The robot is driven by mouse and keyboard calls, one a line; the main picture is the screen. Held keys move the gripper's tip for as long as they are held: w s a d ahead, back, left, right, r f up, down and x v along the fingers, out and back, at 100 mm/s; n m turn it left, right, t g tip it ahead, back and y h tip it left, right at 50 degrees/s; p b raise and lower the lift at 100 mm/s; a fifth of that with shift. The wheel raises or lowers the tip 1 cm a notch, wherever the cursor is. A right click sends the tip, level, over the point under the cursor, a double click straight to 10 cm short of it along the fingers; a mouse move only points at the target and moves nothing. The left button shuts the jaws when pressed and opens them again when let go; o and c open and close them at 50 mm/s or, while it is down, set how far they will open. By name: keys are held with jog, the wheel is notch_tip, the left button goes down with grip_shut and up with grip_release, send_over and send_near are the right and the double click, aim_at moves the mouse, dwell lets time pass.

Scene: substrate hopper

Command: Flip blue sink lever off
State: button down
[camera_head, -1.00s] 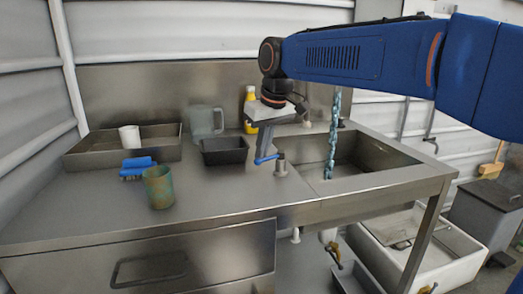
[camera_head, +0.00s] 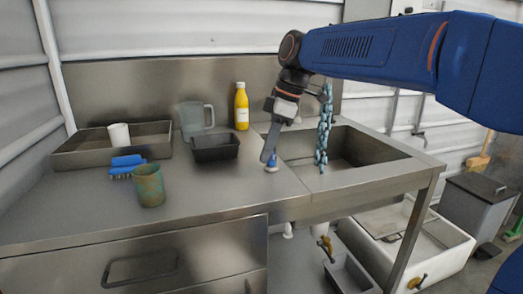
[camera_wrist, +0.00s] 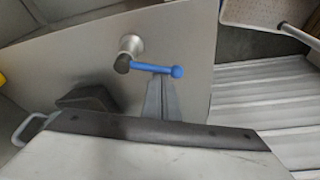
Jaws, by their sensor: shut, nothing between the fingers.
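The blue lever (camera_wrist: 154,68) sits on a round metal post (camera_wrist: 131,46) on the steel counter; in the wrist view its bar runs right from a dark hub to a round blue knob. In the head view the lever (camera_head: 273,160) is mostly hidden behind my fingers. My gripper (camera_head: 266,157) is shut and empty, pointing down beside the lever. In the wrist view its fingertips (camera_wrist: 163,79) are at the lever's bar, near the knob; I cannot tell whether they touch.
A yellow bottle (camera_head: 241,107), a clear jug (camera_head: 197,119) and a black tray (camera_head: 215,148) stand left of the lever. Farther left are a blue brush (camera_head: 126,166), a greenish cup (camera_head: 149,185) and a metal tray (camera_head: 84,153) with a white cup. The front counter is clear.

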jog(key=n, duration=0.1)
jog(key=d+n, duration=0.1)
jog(key=shift+d+n+g, duration=0.25)
jog(key=shift+n+g, duration=0.15)
jog(key=shift+s+d, duration=0.1)
jog(key=shift+d, duration=0.3)
jog(key=v, duration=1.7)
jog(key=shift+r, duration=0.2)
